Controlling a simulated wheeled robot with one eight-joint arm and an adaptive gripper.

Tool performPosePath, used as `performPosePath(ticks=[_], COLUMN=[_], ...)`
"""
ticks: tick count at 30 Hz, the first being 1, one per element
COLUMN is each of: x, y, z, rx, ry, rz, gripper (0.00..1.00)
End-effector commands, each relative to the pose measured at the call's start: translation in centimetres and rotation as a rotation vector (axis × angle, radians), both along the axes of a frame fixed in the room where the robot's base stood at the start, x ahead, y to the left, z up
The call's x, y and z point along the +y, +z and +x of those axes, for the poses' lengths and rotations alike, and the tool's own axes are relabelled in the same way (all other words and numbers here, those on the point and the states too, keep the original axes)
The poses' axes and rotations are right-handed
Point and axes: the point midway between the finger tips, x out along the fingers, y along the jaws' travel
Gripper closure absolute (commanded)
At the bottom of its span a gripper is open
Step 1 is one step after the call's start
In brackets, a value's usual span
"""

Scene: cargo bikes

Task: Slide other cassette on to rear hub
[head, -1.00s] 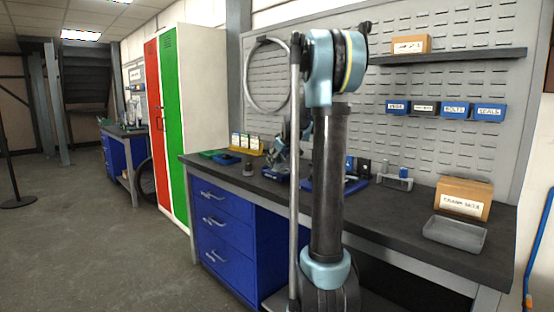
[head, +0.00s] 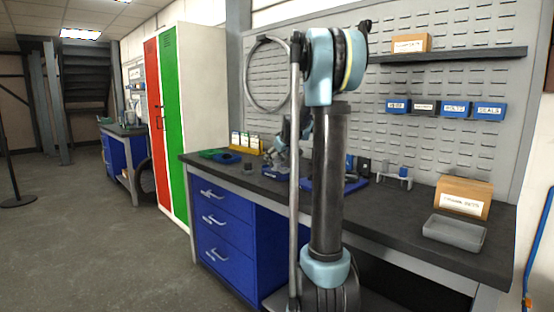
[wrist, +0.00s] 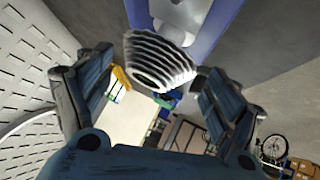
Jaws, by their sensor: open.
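A ribbed grey cassette (wrist: 160,62) lies between the two fingers of my gripper (wrist: 157,72) in the wrist view. The fingers stand wide apart, with room showing around the cassette. A pale grey part (wrist: 183,14) and a blue stand (wrist: 215,22) show just beyond it; I cannot tell whether the cassette sits on a hub there. In the head view my gripper (head: 288,135) is over the bench, partly hidden behind my arm. A small blue stand (head: 274,174) is below it.
The dark workbench (head: 400,226) carries a small dark cylinder (head: 248,168), a green and blue tray (head: 222,156), a grey rack (head: 395,180), a cardboard box (head: 463,196) and an open grey tray (head: 454,232). A perforated wall with a shelf (head: 460,56) stands behind.

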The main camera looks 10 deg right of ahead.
Motion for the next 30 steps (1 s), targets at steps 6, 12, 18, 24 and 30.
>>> performPosePath(ticks=[6,12,18,24,30], x=[-0.3,-0.7,-1.2,-1.5,-1.6], y=[1.2,3.1,5.1,6.8,7.7], z=[-1.3,-3.5,-5.7,-7.5,-8.5], rx=[0.000,0.000,0.000,0.000,0.001], ry=[-0.001,-0.001,-0.002,0.000,-0.001], rz=[0.001,0.001,0.000,0.000,0.000], gripper=[0.16,0.16,0.16,0.16,0.16])
